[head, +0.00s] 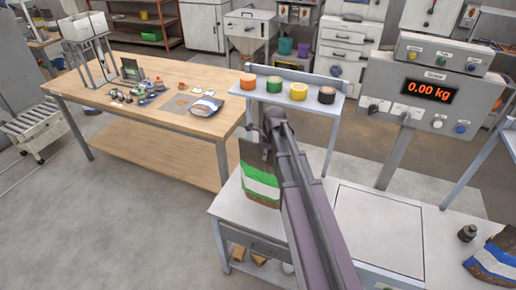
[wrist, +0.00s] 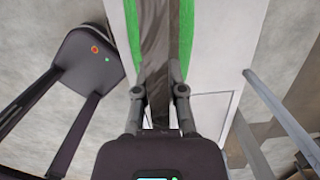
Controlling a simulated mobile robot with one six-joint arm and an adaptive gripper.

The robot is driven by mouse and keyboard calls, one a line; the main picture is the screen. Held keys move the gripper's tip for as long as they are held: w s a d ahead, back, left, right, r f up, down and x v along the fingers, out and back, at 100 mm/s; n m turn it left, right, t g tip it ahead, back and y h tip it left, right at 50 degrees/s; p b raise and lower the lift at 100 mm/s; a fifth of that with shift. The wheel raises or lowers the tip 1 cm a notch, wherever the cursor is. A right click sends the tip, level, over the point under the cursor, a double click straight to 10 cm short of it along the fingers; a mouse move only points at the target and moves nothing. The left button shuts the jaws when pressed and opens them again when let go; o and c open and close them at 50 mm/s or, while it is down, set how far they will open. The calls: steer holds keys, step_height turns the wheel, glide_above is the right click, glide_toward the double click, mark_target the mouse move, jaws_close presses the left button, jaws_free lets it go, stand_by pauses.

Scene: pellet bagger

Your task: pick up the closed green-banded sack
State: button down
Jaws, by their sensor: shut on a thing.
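The green-banded sack (head: 261,182), brown with a white and green band, is upright at the left end of the white bench (head: 318,195). Its top looks folded shut, and my arm covers its right side. Whether its base touches the bench is hard to tell. In the wrist view, the dark top of the sack (wrist: 156,45) runs between my fingers, with green showing on both sides. My gripper (wrist: 159,88) is shut on this top. In the head view, the fingertips are not clearly seen.
A scale display (head: 431,90) reads 0.00 kg. Tape rolls (head: 298,91) stand on a raised shelf behind the sack. Blue-banded sacks lie on the wooden table (head: 165,72) and at the far right (head: 492,262). The square bench plate (head: 378,228) is clear.

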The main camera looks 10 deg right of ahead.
steer(key=shift+s+d+r, duration=0.1)
steer(key=shift+s+d, duration=0.25)
steer(key=shift+s, duration=0.35)
steer(key=shift+s+d+r, duration=0.1)
steer(key=shift+s+d, duration=0.2)
steer(key=shift+s, duration=0.45)
steer(key=shift+s+d+r, duration=0.1)
steer(key=shift+s+d, duration=0.25)
steer(key=shift+s, duration=0.35)
steer(key=shift+f, duration=0.3)
steer(key=shift+a, duration=0.1)
